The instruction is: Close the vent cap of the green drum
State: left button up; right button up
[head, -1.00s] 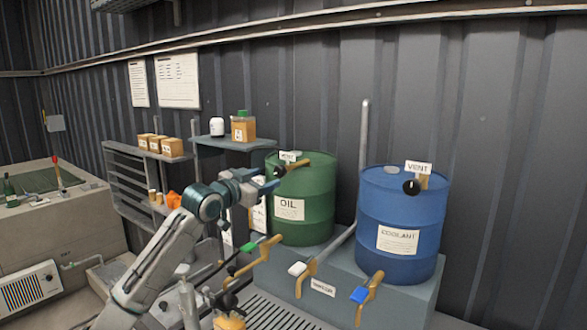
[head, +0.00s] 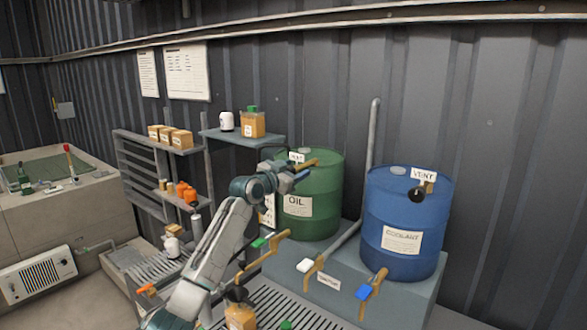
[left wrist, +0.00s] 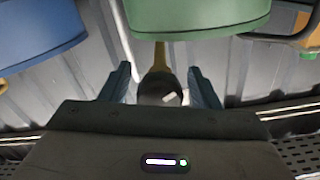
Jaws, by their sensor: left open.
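The green drum (head: 322,178), labelled OIL, stands on a grey plinth in the head view; its wall also shows at the top of the left wrist view (left wrist: 195,14). A VENT sign (head: 296,157) and a brass vent arm (head: 304,165) are at its top. My left gripper (head: 302,175) is open in front of the drum's upper left side. In the left wrist view its two fingers (left wrist: 160,85) stand on either side of a dark round cap (left wrist: 158,91) on a brass stem. I cannot tell whether they touch it. The head view hides this cap behind the gripper.
The blue COOLANT drum (head: 405,215) with its own vent cap (head: 417,195) stands to the right. Brass taps, one with a green handle (head: 259,243), stick out below the drums. A shelf (head: 240,138) with bottles is behind my arm.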

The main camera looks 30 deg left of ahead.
pick_arm(q)
jog(key=shift+c, duration=1.1)
jog(key=shift+w+f, duration=0.1)
jog(key=c, duration=0.8)
pick_arm(e)
jog(key=shift+s+f, duration=0.1)
jog(key=shift+s, duration=0.25)
jog(key=shift+f, duration=0.1)
